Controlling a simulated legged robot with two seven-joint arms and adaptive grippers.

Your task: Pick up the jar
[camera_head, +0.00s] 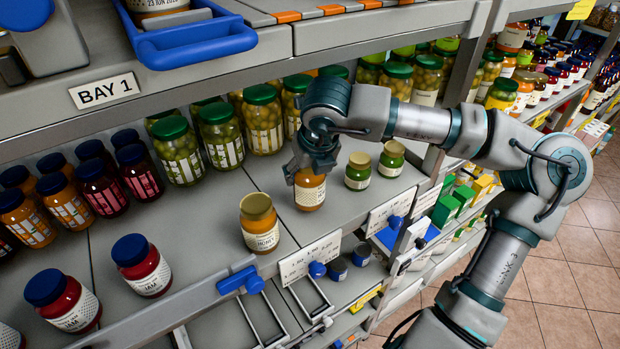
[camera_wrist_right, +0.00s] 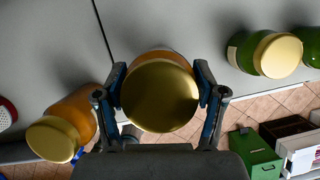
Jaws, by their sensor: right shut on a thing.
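My right gripper (camera_head: 312,160) reaches down from above onto an amber jar (camera_head: 310,191) on the shelf. In the right wrist view the gripper's (camera_wrist_right: 160,100) two fingers press on both sides of this jar, just around its gold lid (camera_wrist_right: 159,96). The gripper hides the jar's top in the head view. The jar looks upright, and I cannot tell whether its base touches the shelf. A similar honey jar (camera_head: 259,224) with a gold lid stands to its left, apart from the gripper; it also shows in the right wrist view (camera_wrist_right: 70,115). My left gripper is not in view.
Two small green jars with gold lids, one (camera_head: 359,171) nearer and one (camera_head: 391,159) farther, stand to the right. Large green-lidded jars (camera_head: 262,118) line the back. Red jam jars (camera_head: 142,265) stand at the left. The shelf's front edge carries price labels (camera_head: 310,258).

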